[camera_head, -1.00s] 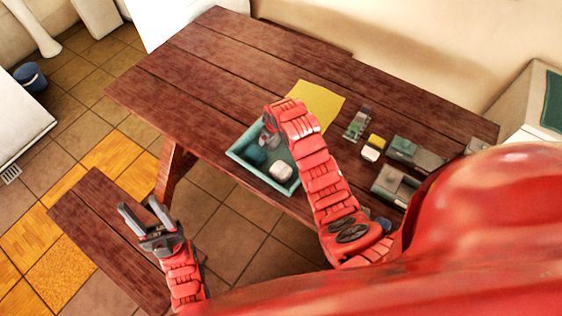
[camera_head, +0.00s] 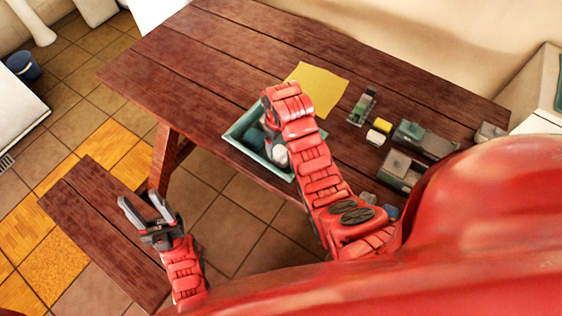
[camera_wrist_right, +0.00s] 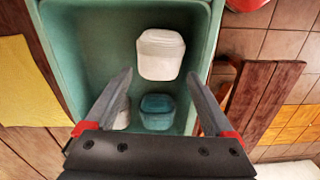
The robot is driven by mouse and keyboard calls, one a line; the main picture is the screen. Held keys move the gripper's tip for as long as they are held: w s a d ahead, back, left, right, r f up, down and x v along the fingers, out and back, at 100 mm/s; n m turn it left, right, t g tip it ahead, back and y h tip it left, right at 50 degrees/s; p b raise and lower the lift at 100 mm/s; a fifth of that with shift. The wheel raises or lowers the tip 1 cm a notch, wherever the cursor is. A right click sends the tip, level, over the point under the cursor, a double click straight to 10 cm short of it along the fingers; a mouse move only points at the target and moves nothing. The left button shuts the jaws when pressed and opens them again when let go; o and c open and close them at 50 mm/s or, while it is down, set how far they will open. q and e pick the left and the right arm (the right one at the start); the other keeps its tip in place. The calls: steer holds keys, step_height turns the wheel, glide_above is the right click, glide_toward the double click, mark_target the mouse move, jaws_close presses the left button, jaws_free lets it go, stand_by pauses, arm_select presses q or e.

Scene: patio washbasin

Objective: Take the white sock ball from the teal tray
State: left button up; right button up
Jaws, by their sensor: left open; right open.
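The teal tray (camera_head: 258,162) sits at the table's near edge; its inside shows in the right wrist view (camera_wrist_right: 60,52). The white sock ball (camera_wrist_right: 161,54) lies in it, partly hidden by my arm in the head view (camera_head: 281,158). In the wrist view a dark teal ball (camera_wrist_right: 158,113) and a greyish-white ball (camera_wrist_right: 123,115), partly behind a finger, lie closer to my wrist. My right gripper (camera_wrist_right: 160,76) is open above the tray, its fingertips framing the white ball's near part; I cannot tell the height gap. My left gripper (camera_head: 145,203) is open and empty over the bench.
A yellow sheet (camera_head: 320,88) lies behind the tray. To the right are a yellow-and-white item (camera_head: 379,130) and grey boxes (camera_head: 425,139). A wooden bench (camera_head: 85,215) stands below my left gripper. The table's left half (camera_head: 185,75) is clear.

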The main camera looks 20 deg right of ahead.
mark_target(278, 151)
steer(key=shift+f, duration=0.45)
step_height(278, 151, down, 4)
steer(key=shift+r+p, duration=0.2)
steer(key=shift+p, duration=0.9)
steer(key=shift+f, duration=0.55)
steer(key=c, duration=1)
